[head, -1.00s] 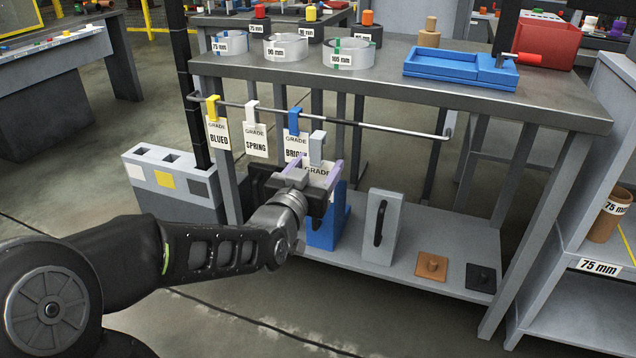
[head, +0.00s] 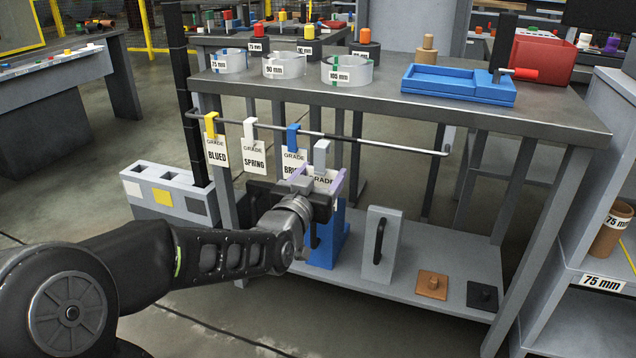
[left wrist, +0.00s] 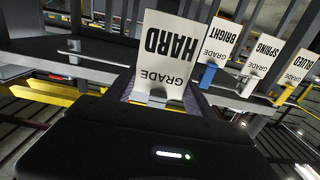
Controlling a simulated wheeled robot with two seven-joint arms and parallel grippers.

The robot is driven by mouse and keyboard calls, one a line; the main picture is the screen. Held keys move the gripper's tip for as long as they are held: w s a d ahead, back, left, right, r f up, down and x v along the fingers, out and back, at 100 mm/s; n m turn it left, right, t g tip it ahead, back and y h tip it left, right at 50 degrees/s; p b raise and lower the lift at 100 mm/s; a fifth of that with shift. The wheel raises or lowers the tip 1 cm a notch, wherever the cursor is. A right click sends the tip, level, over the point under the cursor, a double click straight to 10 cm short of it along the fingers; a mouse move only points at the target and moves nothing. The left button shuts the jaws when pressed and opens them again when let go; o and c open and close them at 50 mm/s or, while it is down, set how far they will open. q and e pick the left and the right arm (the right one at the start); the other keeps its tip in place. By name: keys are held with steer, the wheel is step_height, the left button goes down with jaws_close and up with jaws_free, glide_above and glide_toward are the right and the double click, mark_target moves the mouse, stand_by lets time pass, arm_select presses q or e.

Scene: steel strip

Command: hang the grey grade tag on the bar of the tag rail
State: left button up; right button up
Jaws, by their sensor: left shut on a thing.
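My left gripper (head: 322,188) is shut on the grey grade tag, a white card marked HARD (left wrist: 168,55) with a grey hook (head: 321,152). In the head view the hook is upright, its top just below the line of the tag rail's bar (head: 385,144). Most of the card is hidden by the gripper there. In the left wrist view the card appears upside down, and the bar (left wrist: 100,59) runs behind it. I cannot tell whether the hook touches the bar. My right gripper is not in view.
Yellow BLUED (head: 216,152), white SPRING (head: 254,157) and blue BRIGHT (head: 293,158) tags hang on the bar, left of the held tag. The bar is free to its right. The steel bench top (head: 480,115) overhangs the rail; a blue stand (head: 328,240) is below.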

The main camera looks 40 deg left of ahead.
arm_select(q)
steer(key=b+x, duration=0.3)
steer(key=x, duration=1)
steer(key=shift+r, duration=0.2)
stand_by(0.8)
steer(key=shift+f, duration=0.2)
steer(key=shift+f+b, duration=0.95)
steer(key=shift+b, duration=0.2)
steer(key=shift+f+b, duration=0.65)
steer(key=o, duration=1.6)
steer(key=shift+c, duration=0.2)
